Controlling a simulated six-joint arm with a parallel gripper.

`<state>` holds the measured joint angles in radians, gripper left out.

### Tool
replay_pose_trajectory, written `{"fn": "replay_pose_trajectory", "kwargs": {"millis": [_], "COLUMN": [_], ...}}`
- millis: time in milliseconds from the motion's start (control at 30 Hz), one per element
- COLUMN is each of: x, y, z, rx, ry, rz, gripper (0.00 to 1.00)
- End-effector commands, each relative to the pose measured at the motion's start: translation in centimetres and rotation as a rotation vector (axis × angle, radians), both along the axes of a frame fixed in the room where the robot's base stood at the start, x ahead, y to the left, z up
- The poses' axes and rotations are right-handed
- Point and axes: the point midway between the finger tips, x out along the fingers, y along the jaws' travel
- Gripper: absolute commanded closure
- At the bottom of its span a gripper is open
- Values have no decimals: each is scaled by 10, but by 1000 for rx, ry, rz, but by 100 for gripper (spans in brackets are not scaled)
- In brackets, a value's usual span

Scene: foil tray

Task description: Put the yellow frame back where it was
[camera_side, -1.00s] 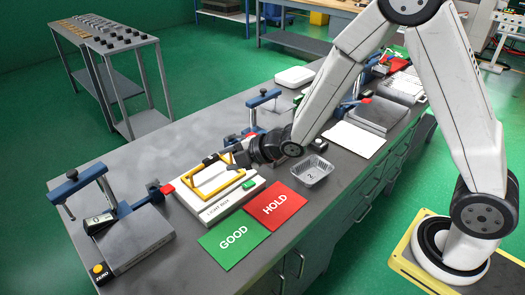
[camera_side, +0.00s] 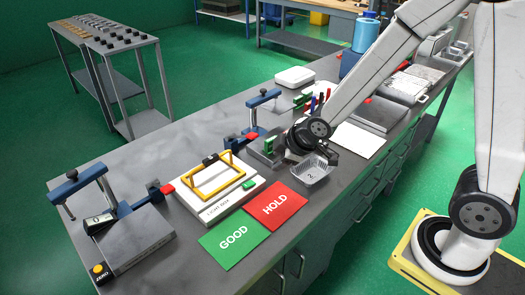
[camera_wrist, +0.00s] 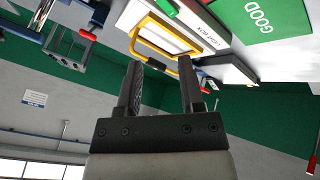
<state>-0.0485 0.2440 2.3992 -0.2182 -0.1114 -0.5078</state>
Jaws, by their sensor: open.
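The yellow frame (camera_side: 222,188) lies on top of the white light box (camera_side: 226,206), with its raised handle on the far side. The frame also shows beyond my fingers in the wrist view (camera_wrist: 136,38), where the picture is upside down. My gripper (camera_wrist: 160,66) is open, and nothing is between its fingers. In the side view my dark wrist is right of the light box, above and behind the foil tray (camera_side: 314,176), clear of the frame. The fingertips are hard to make out in the side view.
The green GOOD card (camera_side: 233,238) and red HOLD card (camera_side: 275,205) lie in front of the light box. A blue clamp stand (camera_side: 262,100) stands behind it, and a grey gauge block (camera_side: 135,240) with another clamp is at left. A white sheet (camera_side: 357,140) lies right of my wrist.

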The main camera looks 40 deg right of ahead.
Motion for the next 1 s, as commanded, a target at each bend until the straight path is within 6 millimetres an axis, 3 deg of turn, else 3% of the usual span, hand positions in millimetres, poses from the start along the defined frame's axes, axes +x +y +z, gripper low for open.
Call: {"fn": "replay_pose_trajectory", "kwargs": {"millis": [200, 400, 567, 1000], "x": [-64, -103, -113, -112], "y": [-20, -23, -24, -23], "z": [5, 6, 6, 6], "rx": [163, 249, 269, 268], "ry": [220, 344, 377, 376], "rz": [-421, -664, -726, -724], "gripper": [51, 51, 51, 51]}}
